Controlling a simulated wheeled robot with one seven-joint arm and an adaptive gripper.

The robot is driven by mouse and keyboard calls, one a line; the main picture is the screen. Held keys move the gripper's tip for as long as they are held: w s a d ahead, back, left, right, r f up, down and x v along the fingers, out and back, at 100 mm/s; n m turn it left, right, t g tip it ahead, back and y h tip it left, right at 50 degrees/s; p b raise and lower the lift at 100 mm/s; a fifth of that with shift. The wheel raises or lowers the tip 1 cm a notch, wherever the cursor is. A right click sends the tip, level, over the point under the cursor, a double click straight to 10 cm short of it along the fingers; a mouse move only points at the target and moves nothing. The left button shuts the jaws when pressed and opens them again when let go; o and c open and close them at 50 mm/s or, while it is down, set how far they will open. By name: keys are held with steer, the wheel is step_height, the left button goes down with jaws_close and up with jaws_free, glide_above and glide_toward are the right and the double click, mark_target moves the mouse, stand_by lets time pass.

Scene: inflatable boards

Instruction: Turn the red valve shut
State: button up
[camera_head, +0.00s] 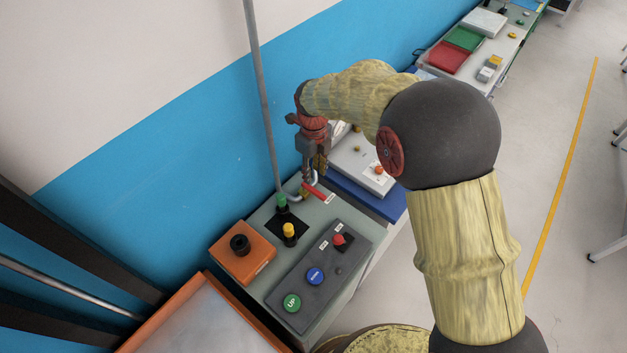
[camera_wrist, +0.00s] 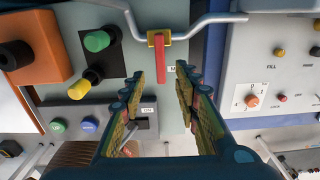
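The red valve lever (camera_head: 321,194) sits on a small brass valve body on a bent grey pipe, at the back edge of the grey control panel. In the wrist view the red lever (camera_wrist: 160,54) lies crosswise to the pipe (camera_wrist: 205,22), extending from the brass body (camera_wrist: 152,40) towards the gripper. My gripper (camera_head: 313,177) points down over the valve. In the wrist view my gripper (camera_wrist: 161,78) is open, with one finger on each side of the lever's line and nothing held. Whether the fingertips are level with the lever is unclear.
Green (camera_head: 282,201) and yellow (camera_head: 289,231) knobs stand close to the valve. An orange box (camera_head: 241,250) with a black knob is at the left. A button box (camera_head: 313,278) lies in front. A white panel (camera_head: 361,161) is beyond. The blue wall (camera_head: 170,165) is close behind.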

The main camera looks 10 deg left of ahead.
step_height(320, 180, up, 3)
steer(key=shift+r, duration=0.2)
stand_by(0.5)
steer(key=s+d+r+n+t+b, duration=0.2)
steer(key=s+d+r+n+b, duration=0.1)
steer(key=s+d+n, duration=0.5)
steer(key=s+d+r+n+t+b, duration=0.1)
steer(key=s+d+r+n+b, duration=0.2)
steer(key=s+d+n, duration=0.5)
steer(key=s+d+r+n+t+b, duration=0.2)
steer(key=s+d+n, duration=0.6)
steer(key=d, duration=0.4)
steer(key=shift+s+d+r+t+b, duration=0.15)
steer(key=shift+s+r+t+b, duration=0.15)
steer(key=shift+s+r+b, duration=0.7)
